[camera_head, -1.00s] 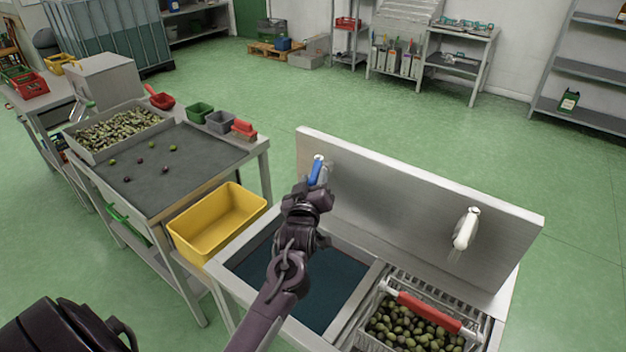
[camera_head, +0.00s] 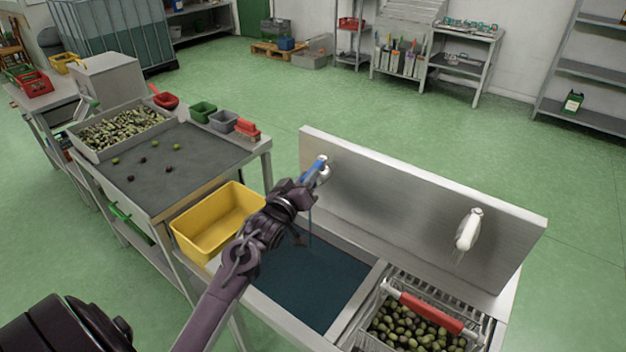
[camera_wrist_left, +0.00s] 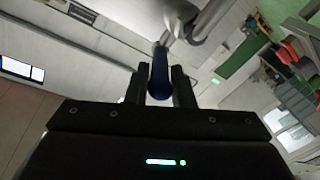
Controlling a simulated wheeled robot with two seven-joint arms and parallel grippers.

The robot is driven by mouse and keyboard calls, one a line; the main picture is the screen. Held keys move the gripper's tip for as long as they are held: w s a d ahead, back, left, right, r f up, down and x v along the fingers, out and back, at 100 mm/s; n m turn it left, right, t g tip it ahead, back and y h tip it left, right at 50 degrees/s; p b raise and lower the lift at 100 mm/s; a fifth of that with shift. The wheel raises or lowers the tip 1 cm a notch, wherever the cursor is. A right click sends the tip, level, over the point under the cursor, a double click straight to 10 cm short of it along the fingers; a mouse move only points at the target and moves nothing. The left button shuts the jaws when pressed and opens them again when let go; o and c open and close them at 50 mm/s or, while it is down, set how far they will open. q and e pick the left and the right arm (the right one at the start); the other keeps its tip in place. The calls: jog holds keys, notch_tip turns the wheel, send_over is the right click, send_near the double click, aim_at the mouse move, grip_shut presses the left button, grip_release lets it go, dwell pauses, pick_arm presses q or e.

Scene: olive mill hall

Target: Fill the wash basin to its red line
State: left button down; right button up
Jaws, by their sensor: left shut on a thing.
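My left gripper (camera_head: 308,184) is shut on the blue tap lever (camera_head: 314,170) at the left end of the steel splashback. In the left wrist view the blue lever (camera_wrist_left: 159,76) stands between the two fingers. The wash basin (camera_head: 286,321) is the left bay of the sink, below this tap. Its inside looks dark blue-grey; I cannot tell the water level, and I cannot make out the red line. A thin vertical streak (camera_head: 310,228) shows below the tap, perhaps water. My forearm hides the basin's left part. My right gripper is not in view.
A basket of olives (camera_head: 405,330) with a red handle sits in the right bay, under a white tap (camera_head: 467,230). A yellow bin (camera_head: 190,247) stands close left of the basin. A table (camera_head: 215,165) with an olive tray is further left.

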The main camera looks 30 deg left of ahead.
pick_arm(q)
jog(key=shift+a+m+h, duration=0.5)
jog(key=shift+m+h, duration=0.05)
jog(key=shift+h, duration=0.3)
jog(key=shift+a+m+h, duration=0.45)
jog(key=shift+m+h, duration=0.1)
jog(key=shift+h, duration=0.3)
jog(key=c, duration=1.3)
grip_release()
jog(key=shift+c, duration=0.2)
jog(key=s+b, duration=0.1)
jog(key=s, duration=0.6)
jog(key=shift+s+a+b, duration=0.3)
jog(key=shift+s+a, duration=0.05)
jog(key=shift+a, duration=0.05)
